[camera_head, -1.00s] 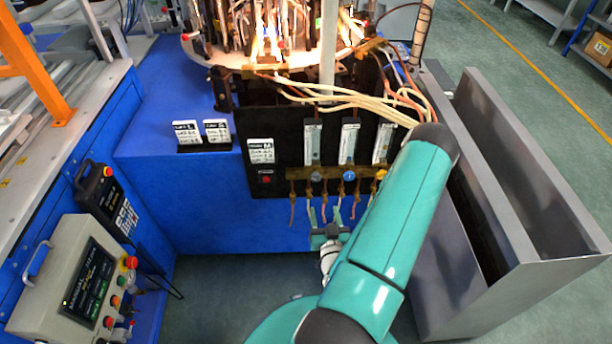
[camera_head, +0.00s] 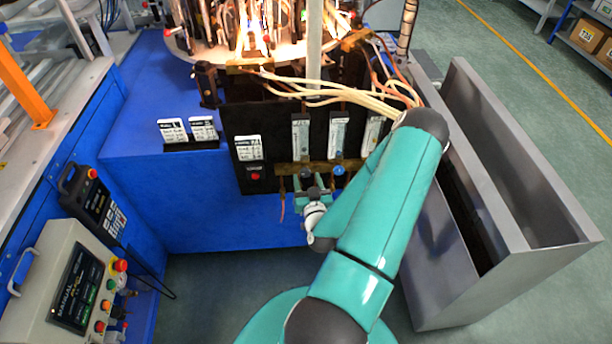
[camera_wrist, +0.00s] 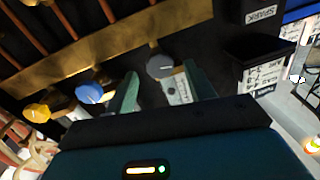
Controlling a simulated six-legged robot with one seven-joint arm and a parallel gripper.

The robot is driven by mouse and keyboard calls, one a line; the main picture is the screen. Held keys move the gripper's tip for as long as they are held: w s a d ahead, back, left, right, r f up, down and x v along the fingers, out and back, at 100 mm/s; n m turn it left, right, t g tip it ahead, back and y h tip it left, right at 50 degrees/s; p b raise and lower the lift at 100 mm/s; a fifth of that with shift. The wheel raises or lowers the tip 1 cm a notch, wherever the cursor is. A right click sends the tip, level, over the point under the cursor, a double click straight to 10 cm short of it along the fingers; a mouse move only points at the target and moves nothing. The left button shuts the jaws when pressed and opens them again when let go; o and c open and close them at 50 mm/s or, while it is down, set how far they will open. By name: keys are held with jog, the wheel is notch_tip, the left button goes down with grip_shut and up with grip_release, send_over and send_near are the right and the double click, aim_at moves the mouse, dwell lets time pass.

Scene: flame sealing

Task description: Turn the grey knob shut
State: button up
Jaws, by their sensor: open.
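The grey knob (camera_wrist: 160,66) sits on the brass bar (camera_wrist: 100,52) in the wrist view, beyond and between my fingertips. My gripper (camera_wrist: 163,88) is open, with one green finger on each side of the knob's line. I cannot tell whether the fingers touch it. In the head view my gripper (camera_head: 312,192) is just below the brass bar (camera_head: 322,168) on the black panel, and the grey knob (camera_head: 305,168) shows only in part above it. A blue knob (camera_wrist: 90,92) and a yellow knob (camera_wrist: 38,112) stand left of the grey one in the wrist view.
Glass flow tubes (camera_head: 300,138) stand above the bar, with pale hoses (camera_head: 350,92) over them and flames (camera_head: 268,40) behind. A grey metal bin (camera_head: 480,220) is at the right. A control box (camera_head: 72,290) stands at the lower left.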

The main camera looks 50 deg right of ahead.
jog(key=shift+x, duration=1.15)
jog(key=shift+c, duration=0.4)
jog(key=c, duration=0.9)
